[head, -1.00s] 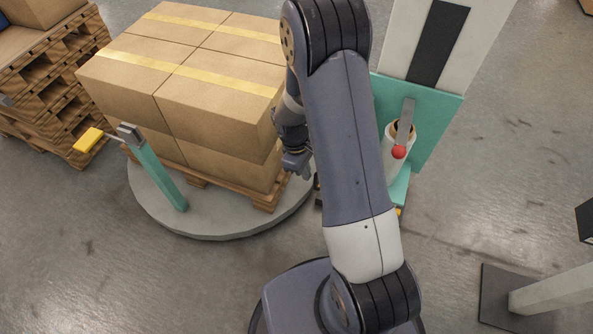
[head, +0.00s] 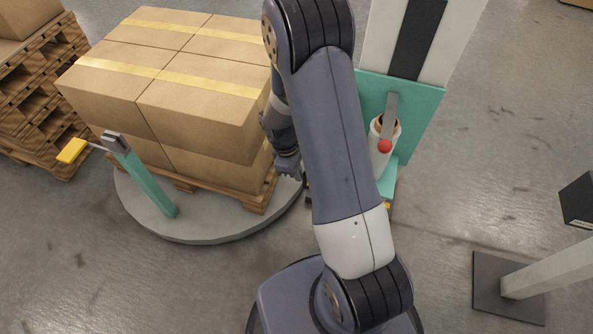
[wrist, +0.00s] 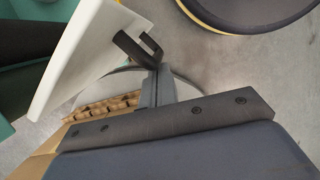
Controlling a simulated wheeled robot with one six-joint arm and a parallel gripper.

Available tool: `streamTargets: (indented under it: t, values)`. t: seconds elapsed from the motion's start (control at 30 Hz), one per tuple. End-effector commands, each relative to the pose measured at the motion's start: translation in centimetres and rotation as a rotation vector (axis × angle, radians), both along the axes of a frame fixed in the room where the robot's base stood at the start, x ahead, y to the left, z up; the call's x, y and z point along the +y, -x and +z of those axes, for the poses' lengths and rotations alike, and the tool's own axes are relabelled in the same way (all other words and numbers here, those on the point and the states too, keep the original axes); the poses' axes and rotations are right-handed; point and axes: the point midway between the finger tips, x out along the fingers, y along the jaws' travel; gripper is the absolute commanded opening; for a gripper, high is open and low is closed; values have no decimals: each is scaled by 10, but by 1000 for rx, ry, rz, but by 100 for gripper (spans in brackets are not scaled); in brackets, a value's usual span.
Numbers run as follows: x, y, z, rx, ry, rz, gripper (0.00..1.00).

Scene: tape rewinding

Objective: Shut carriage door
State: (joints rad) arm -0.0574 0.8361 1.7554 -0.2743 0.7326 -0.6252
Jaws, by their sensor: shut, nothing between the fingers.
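The teal carriage (head: 425,108) sits on the mast to the right of my arm in the head view. It carries a white film roll (head: 380,160) and a lever with a red knob (head: 384,146). In the wrist view a white, tilted panel (wrist: 75,65), which looks like the carriage door, stands out from teal parts (wrist: 15,75) and bears a dark handle (wrist: 138,48). The door is hidden behind my arm in the head view. My gripper (wrist: 156,88) is shut and empty, with its tips close by the handle; contact cannot be told.
Boxes (head: 200,95) on a wooden pallet (head: 256,197) stand on a round turntable (head: 235,228) left of my arm. A grey stand (head: 560,265) is at the right. Floor between is clear.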

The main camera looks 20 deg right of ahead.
Motion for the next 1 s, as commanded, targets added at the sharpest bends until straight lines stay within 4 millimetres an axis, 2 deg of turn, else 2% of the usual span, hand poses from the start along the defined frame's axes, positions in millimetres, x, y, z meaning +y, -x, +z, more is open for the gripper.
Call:
streamTargets:
  t: [0.37,1.0]
  values:
    - [-9,10,0,2,0,163,0]
    - [-51,29,1,2,0,752,0]
